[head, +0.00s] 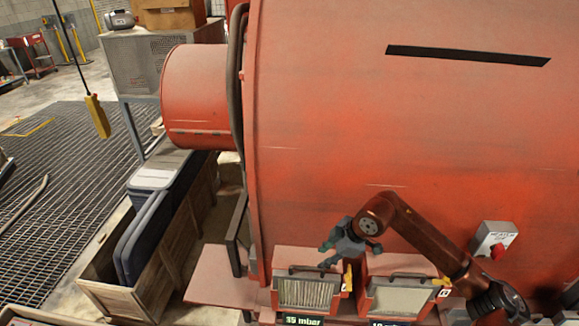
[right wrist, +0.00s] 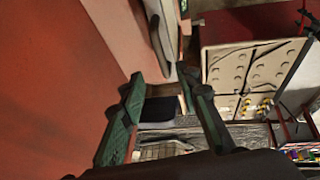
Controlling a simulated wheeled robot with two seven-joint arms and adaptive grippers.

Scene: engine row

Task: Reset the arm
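My right arm (head: 410,222), a copper-brown arm, comes in from the lower right of the head view and bends in front of the big red drum. My right gripper (head: 327,256) points left, just above the red filter boxes near the drum's lower side. In the right wrist view its two teal fingers (right wrist: 162,76) stand apart with nothing between them. I cannot tell in the head view whether it touches the box behind it. My left arm and left gripper are not in view.
The red drum (head: 340,130) fills the middle and right. A grey switch box (head: 494,238) with a red knob is at right. A wooden crate (head: 160,290) stands lower left.

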